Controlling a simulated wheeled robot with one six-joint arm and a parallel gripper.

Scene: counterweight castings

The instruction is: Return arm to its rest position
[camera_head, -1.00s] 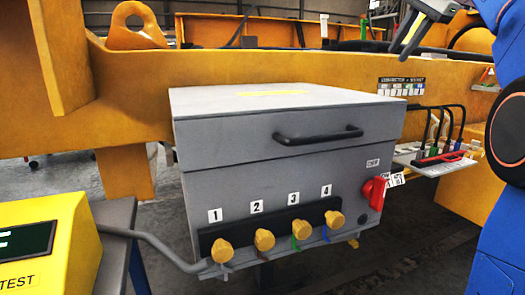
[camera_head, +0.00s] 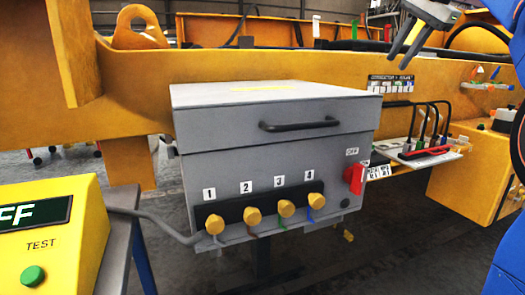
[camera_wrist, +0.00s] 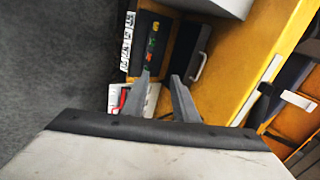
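My gripper (camera_head: 409,39) is in the top right of the head view, in the air above the orange beam. Its two grey fingers are apart, with nothing visible between them. In the wrist view my gripper (camera_wrist: 161,76) also shows two separated fingers pointing away from the camera, and no object is held. My blue arm runs along the right edge of the head view, partly cut off by the frame.
A grey box (camera_head: 262,165) with a closed lid, black handle, numbered yellow plugs and a red switch (camera_head: 355,178) stands centre. An orange beam (camera_head: 440,72) runs behind it. A small shelf (camera_head: 425,155) holds black-handled items. A yellow tester (camera_head: 80,245) is lower left.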

